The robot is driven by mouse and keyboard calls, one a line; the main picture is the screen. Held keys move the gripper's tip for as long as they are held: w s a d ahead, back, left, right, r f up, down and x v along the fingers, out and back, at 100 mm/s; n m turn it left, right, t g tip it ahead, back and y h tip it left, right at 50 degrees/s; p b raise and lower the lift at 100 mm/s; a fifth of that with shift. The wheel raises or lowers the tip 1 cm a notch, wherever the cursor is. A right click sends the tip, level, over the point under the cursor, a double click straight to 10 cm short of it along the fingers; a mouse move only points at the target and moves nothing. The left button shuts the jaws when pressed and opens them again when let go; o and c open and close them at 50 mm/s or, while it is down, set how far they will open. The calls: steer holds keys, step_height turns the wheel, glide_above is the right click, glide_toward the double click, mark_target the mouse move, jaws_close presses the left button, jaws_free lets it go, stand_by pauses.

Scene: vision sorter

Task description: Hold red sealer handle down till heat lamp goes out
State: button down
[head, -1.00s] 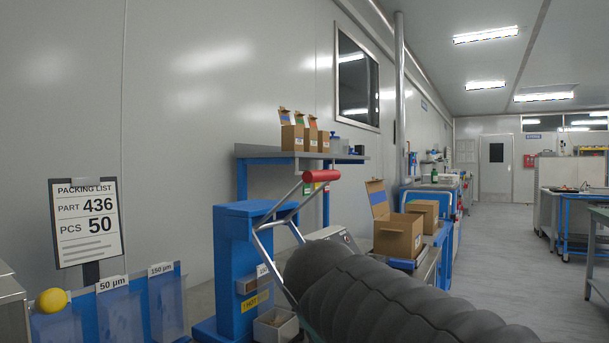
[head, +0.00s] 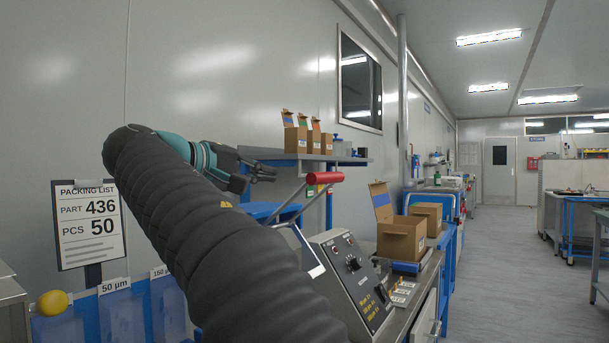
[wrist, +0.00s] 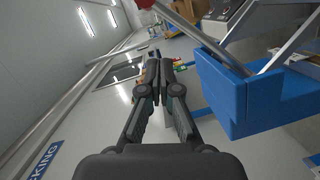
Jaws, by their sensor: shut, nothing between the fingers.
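The red sealer handle (head: 324,178) is the grip of a grey metal lever frame, which stands raised beside the blue sealer body (head: 262,210). My gripper (head: 268,172) is shut and empty, in the air above the blue body and to the left of the red handle, apart from it in the picture. In the wrist view my closed fingers (wrist: 160,62) point past the blue body (wrist: 265,100), and the red handle (wrist: 146,3) shows at the top edge. A control box (head: 352,262) with a dark knob stands right of the lever; I cannot make out a lit lamp on it.
My arm hides the lower sealer. A packing list sign (head: 88,222), a yellow ball (head: 54,302) and blue bins stand at left. An open carton (head: 402,238) stands on the bench at right. The aisle floor is clear.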

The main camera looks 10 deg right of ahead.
mark_target(309, 174)
steer(key=shift+w+a+r+m+h, duration=0.2)
steer(key=shift+a+r, duration=0.2)
steer(key=shift+w+a+r+m+h, duration=0.2)
steer(key=shift+a+r, duration=0.2)
steer(key=w+d+f+b, duration=0.1)
steer(key=w+d, duration=0.1)
steer(key=d, duration=0.9)
steer(key=shift+w+f+b, duration=0.25)
steer(key=shift+f+b, duration=0.15)
steer(key=shift+d, duration=0.1)
